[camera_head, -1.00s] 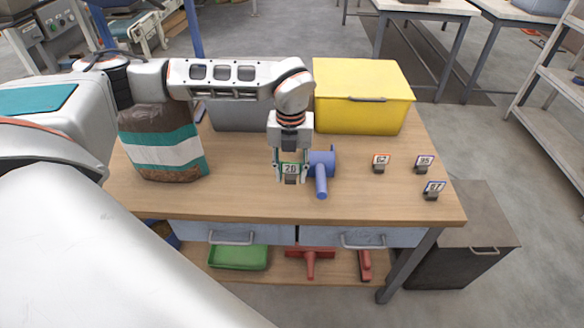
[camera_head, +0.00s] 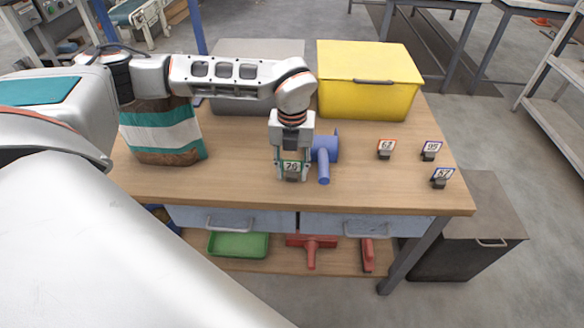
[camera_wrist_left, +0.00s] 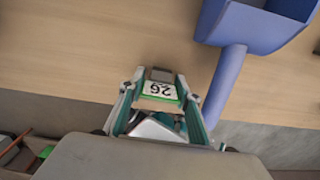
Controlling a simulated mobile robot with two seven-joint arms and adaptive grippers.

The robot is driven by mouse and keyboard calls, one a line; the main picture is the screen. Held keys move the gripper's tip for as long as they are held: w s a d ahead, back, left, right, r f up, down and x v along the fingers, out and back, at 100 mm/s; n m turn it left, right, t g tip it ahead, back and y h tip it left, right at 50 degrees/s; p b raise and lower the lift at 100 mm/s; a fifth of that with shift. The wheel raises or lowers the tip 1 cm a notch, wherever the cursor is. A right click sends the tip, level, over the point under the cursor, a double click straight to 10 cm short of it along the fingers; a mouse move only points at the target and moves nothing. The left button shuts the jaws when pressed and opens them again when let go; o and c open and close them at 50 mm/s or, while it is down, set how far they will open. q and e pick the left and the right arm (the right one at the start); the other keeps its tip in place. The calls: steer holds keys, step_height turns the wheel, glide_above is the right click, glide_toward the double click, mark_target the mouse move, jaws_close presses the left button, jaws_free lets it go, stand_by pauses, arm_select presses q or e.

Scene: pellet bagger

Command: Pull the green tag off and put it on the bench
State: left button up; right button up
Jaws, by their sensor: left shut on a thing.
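The green-edged tag (camera_head: 291,167), a small white number card on a dark clip, is between the fingers of my left gripper (camera_head: 291,175). The gripper points down and is shut on it. In the left wrist view the tag (camera_wrist_left: 161,90) reads 26, upside down, between the teal-lined fingers (camera_wrist_left: 160,100). The tag is low over the front middle of the wooden bench (camera_head: 230,190), left of the blue scoop. I cannot tell whether its clip touches the bench top. My right gripper is not in view.
The blue scoop (camera_head: 324,160) lies close to the right of the gripper. Several other tags, such as the red-edged one (camera_head: 386,146), stand at the right. A striped bag (camera_head: 162,135) stands left, a yellow bin (camera_head: 365,95) behind. Bare bench lies between bag and gripper.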

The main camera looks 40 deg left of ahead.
arm_select(q)
steer(key=shift+f, duration=0.15)
steer(key=o, duration=0.9)
steer(key=shift+o, duration=1.1)
